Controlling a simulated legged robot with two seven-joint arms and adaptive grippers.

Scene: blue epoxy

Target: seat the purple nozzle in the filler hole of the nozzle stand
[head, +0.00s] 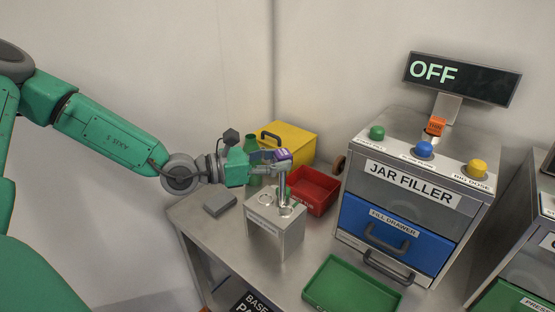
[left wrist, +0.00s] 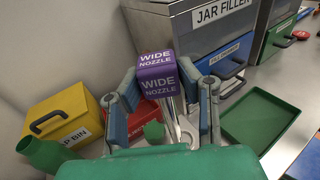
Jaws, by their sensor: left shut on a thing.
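The purple nozzle (head: 283,154) has a block head marked WIDE NOZZLE, which is clear in the left wrist view (left wrist: 157,76). My left gripper (head: 276,160) is shut on this head, with its fingers (left wrist: 165,92) on both sides of it. A pale metal tube hangs below the head, over the nozzle stand (head: 262,236). The stand is a grey metal box with ring-edged holes in its top and a small front label. The tube's lower end is close to the stand's top at the right; I cannot tell whether it is in a hole. My right gripper is out of view.
The jar filler (head: 356,188) stands right, with an orange nozzle block (head: 437,126) on top and an OFF display (head: 462,79). A red bin (head: 318,203) and yellow bin (head: 300,139) stand behind the stand. A green tray (head: 352,286) lies in front; a grey block (head: 220,203) lies left.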

